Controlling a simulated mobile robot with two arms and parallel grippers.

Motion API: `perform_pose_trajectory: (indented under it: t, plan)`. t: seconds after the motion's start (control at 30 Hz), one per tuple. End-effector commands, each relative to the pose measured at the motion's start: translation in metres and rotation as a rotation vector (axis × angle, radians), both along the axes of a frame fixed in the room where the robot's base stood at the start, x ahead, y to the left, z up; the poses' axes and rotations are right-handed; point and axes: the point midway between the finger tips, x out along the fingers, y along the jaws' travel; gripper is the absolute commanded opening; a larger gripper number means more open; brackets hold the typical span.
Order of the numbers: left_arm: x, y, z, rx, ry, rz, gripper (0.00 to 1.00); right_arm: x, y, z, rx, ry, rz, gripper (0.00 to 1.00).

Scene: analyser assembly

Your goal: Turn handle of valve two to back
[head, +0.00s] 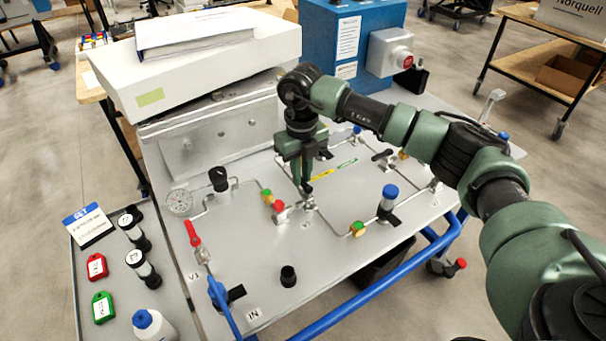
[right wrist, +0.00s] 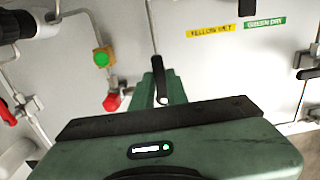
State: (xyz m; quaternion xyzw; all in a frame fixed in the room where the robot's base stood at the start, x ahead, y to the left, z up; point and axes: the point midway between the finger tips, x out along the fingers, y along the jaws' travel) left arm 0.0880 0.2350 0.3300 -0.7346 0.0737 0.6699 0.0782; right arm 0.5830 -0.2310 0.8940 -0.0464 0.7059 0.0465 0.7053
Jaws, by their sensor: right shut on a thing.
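My right gripper (head: 306,187) points down over the middle of the grey panel (head: 342,270). Its green fingers are shut on a black valve handle (right wrist: 158,77), which shows between them in the right wrist view. The metal valve body (head: 309,203) sits just below the fingertips in the head view. The fingers hide most of the handle, and I cannot read a label for this valve. Another valve, with a red handle (head: 192,233), stands at the panel's left by a V1 label. My left gripper is not in view.
A red knob (head: 279,206) and a green-topped fitting (head: 267,196) are close left of my right gripper. A blue-capped post (head: 388,197) stands to its right. A white box (head: 205,65) and a blue unit (head: 338,40) stand behind. A blue rail (head: 375,288) runs along the front.

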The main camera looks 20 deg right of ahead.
Motion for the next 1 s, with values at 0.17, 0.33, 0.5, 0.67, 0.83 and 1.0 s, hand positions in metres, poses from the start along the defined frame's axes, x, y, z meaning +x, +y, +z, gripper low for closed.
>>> perform_pose_trajectory:
  t: [0.17, 0.33, 0.5, 0.67, 0.83, 1.0]
  plan:
    - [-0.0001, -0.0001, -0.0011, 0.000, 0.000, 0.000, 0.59, 0.0005, 0.0010, 0.0011, 0.000, -0.003, 0.023, 0.00]
    - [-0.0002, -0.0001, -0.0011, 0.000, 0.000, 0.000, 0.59, 0.0005, 0.0012, 0.0013, 0.000, -0.003, 0.027, 0.00]
    - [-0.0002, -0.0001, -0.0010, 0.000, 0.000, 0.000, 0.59, 0.0004, 0.0011, 0.0013, 0.000, -0.002, 0.026, 0.00]
    - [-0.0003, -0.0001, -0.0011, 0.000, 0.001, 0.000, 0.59, 0.0003, 0.0009, 0.0011, 0.000, -0.002, 0.025, 0.36]
    - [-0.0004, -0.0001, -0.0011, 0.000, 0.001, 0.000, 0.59, 0.0001, 0.0008, 0.0006, 0.000, -0.001, 0.024, 0.36]
    - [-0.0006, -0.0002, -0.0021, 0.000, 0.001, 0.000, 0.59, 0.0004, 0.0008, 0.0046, 0.000, -0.002, 0.024, 0.36]
